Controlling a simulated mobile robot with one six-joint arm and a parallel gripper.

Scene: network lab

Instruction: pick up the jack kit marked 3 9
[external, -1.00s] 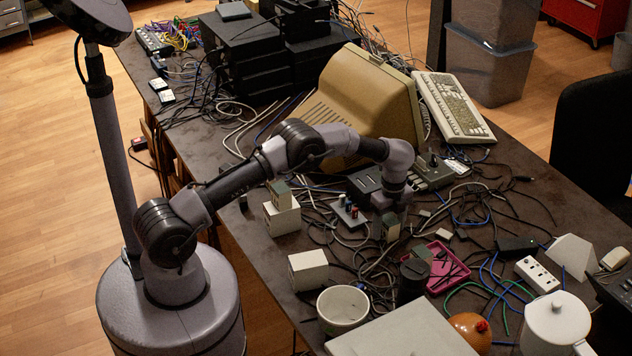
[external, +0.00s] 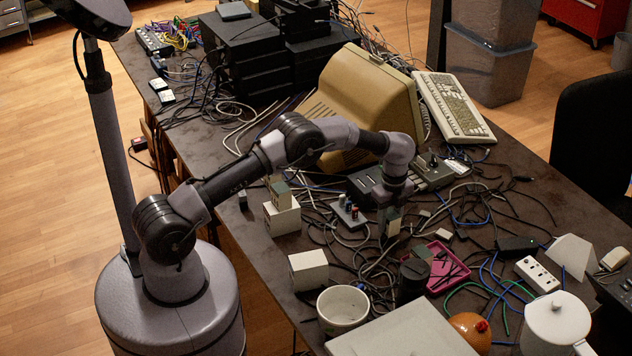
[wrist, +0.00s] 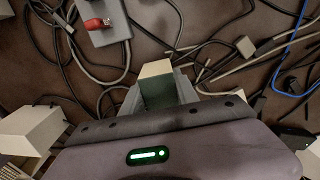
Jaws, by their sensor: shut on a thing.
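My gripper (external: 391,207) is over the middle of the cluttered table in the external view. It is shut on a small box with a cream top and a dark green side, the jack kit (external: 393,226). In the wrist view the jack kit (wrist: 155,69) sits between the grey fingers, its green face partly in shade. I cannot read any mark on it. It appears just above the cables; a clear gap under it is hard to make out. A similar green-faced box (external: 280,188) stands on a white block at the left, and another (external: 421,257) sits on a dark cylinder.
Loose cables cover the table around my gripper. A white bowl (external: 343,322) and a white block (external: 308,270) stand near the front edge. A beige monitor (external: 362,90) is behind.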

